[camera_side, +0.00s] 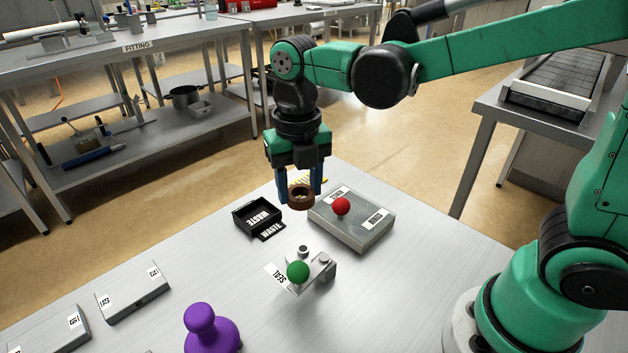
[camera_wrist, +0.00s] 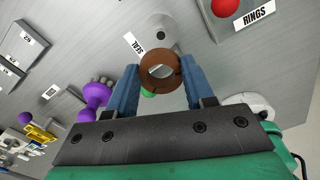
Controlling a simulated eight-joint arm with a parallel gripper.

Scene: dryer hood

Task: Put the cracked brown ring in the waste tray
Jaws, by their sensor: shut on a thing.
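The brown ring (camera_side: 301,196) is held between the blue fingers of my gripper (camera_side: 302,185), above the table. It also shows in the wrist view (camera_wrist: 160,67), with thin dark lines on its face and the two fingers (camera_wrist: 160,85) on either side. The black waste tray (camera_side: 257,216) stands on the table to the lower left of the gripper in the side view, with a "WASTE" label. The tray is not seen in the wrist view.
A grey block with a red ball (camera_side: 341,206) stands right of the gripper; the wrist view shows its "RINGS" label (camera_wrist: 252,17). A seal fixture with a green ball (camera_side: 298,271) is nearer. A purple knobbed object (camera_side: 211,329) and flat labelled blocks (camera_side: 133,292) stand front left.

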